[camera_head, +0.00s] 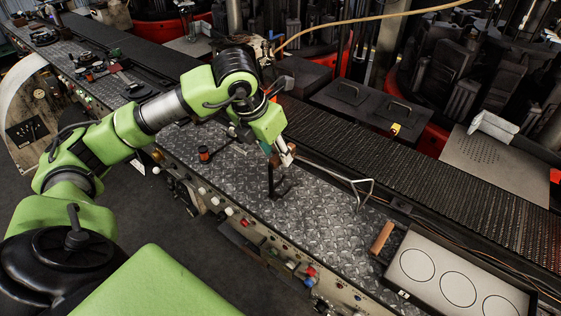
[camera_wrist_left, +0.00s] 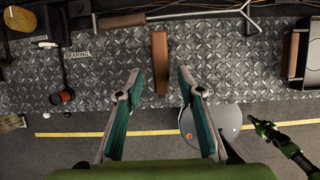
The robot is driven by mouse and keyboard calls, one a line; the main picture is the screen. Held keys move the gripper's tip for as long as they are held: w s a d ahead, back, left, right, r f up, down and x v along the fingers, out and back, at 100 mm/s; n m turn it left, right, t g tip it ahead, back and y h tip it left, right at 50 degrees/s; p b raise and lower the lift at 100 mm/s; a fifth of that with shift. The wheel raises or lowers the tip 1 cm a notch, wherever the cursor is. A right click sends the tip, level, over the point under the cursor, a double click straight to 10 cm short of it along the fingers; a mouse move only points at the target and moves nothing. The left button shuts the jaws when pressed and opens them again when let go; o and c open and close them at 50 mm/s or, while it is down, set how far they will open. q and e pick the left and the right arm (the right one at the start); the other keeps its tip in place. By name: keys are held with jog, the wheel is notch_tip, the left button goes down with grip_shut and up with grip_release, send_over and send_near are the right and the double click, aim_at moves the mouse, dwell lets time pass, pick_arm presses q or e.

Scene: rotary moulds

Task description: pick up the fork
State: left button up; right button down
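The fork (camera_head: 335,174) is a long thin metal rod with a bent, split end pointing right. It lies along the back of the patterned metal bench top, beside the conveyor. In the left wrist view the fork (camera_wrist_left: 190,14) crosses the top, with a brown handle on its left. My left gripper (camera_head: 283,157) hovers over the bench near the fork's handle end. In the left wrist view my left gripper (camera_wrist_left: 160,88) has its fingers wide apart, with the fork beyond them. The small dark end of a green arm (camera_wrist_left: 275,135) shows at lower right there; its fingers are unclear.
A dark red-topped cylinder (camera_head: 204,153) stands left. Bare bench lies in front.

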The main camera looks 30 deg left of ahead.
pick_arm(q)
jog(key=p+x, duration=0.1)
jog(key=x, duration=0.3)
jog(key=shift+w, duration=0.1)
grip_shut()
jog(key=shift+r, duration=0.1)
